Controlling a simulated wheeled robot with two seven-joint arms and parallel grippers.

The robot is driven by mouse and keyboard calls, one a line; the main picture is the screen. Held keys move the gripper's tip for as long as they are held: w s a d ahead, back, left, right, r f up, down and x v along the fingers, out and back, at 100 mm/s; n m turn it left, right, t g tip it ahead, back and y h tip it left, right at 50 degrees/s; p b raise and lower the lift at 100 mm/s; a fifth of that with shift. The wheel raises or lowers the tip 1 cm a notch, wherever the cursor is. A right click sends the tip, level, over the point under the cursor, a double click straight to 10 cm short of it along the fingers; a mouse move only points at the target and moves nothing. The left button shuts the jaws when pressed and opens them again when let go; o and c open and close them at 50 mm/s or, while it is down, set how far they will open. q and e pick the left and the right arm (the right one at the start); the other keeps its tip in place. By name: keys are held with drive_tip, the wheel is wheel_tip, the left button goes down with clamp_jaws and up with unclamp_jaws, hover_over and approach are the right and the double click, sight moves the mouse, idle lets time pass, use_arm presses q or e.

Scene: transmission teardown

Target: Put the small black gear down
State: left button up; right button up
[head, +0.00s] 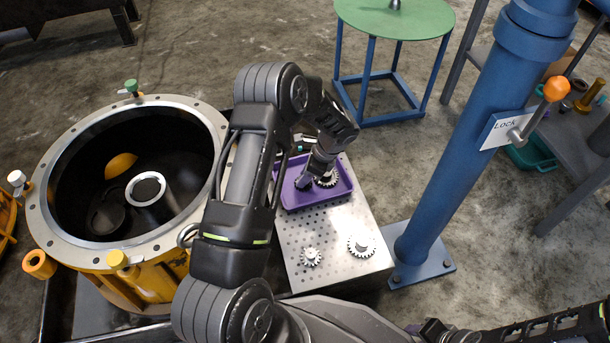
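My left gripper (310,176) points down into the purple tray (343,192) on the perforated metal plate. Its fingertips are small and dark here, so I cannot tell whether they are open or shut. A dark toothed shape, perhaps the small black gear (302,184), shows right at the fingertips. I cannot tell whether it is held or rests on the tray floor. A grey gear (328,180) lies in the tray just right of the fingers. A black link of mine shows at the bottom right, but I cannot make out my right gripper.
Two silver gears, a smaller one (311,256) and a larger one (361,246), sit on the perforated plate (330,225). A yellow housing (150,255) with a wide flanged opening stands left. A blue column (450,170) with an orange-knobbed lever (540,108) stands right. A green-topped stool (395,18) is behind.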

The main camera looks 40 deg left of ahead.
use_arm(q)
drive_tip(key=o, duration=0.4)
drive_tip(key=shift+d+r+p, duration=0.1)
drive_tip(key=shift+r+p, duration=0.2)
drive_tip(key=shift+r, duration=0.3)
drive_tip(key=p+v, duration=0.4)
drive_tip(key=v, duration=0.7)
drive_tip(key=shift+d, duration=0.15)
